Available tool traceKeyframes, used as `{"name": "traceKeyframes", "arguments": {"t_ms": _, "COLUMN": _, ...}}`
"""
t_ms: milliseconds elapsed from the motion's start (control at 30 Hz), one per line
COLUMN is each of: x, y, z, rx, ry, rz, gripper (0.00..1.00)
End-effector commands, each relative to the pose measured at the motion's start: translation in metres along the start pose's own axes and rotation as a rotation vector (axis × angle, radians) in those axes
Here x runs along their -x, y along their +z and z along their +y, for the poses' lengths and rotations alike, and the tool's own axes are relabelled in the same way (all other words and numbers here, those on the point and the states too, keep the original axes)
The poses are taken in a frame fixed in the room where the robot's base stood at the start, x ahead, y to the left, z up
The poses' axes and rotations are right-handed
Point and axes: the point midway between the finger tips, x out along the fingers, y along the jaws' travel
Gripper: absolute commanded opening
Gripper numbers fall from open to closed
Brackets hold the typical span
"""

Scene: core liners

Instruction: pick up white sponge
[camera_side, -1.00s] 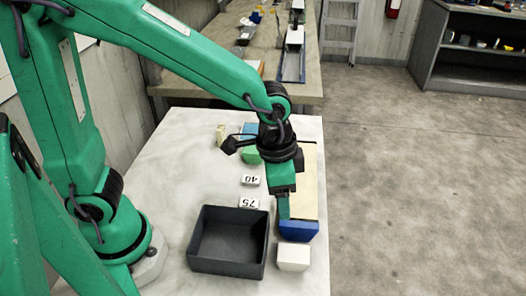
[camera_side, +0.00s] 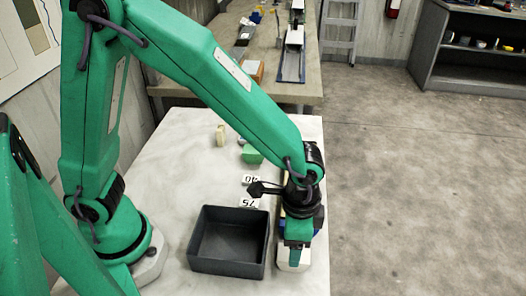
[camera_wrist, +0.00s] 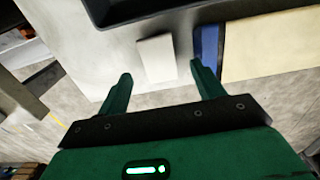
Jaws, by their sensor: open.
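The white sponge (camera_side: 294,262) is a small pale block near the front right of the white table, to the right of the dark bin. My gripper (camera_side: 297,250) is over it in the side view and hides its upper part. In the wrist view the sponge (camera_wrist: 157,58) lies beyond and between the two green fingers of my gripper (camera_wrist: 160,82), which are spread apart and empty. I cannot tell how high the fingers are above it.
The dark open bin (camera_side: 228,241) stands left of the sponge and its edge (camera_wrist: 150,12) shows in the wrist view. A blue block (camera_wrist: 209,45) with a cream board (camera_wrist: 265,45) is close to the right finger. A green block (camera_side: 251,154) and number cards (camera_side: 249,202) lie farther back.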

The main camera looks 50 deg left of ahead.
Motion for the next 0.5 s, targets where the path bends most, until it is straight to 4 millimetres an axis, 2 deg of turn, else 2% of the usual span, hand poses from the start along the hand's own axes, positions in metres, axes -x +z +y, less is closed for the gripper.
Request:
{"name": "traceKeyframes", "arguments": {"t_ms": 267, "x": -0.005, "y": 0.0, "z": 0.0, "rx": 0.0, "ry": 0.0, "rz": 0.0, "gripper": 0.67}}
{"name": "traceKeyframes", "arguments": {"t_ms": 500, "x": -0.025, "y": 0.001, "z": 0.001, "rx": 0.0, "ry": 0.001, "rz": -0.005, "gripper": 0.67}}
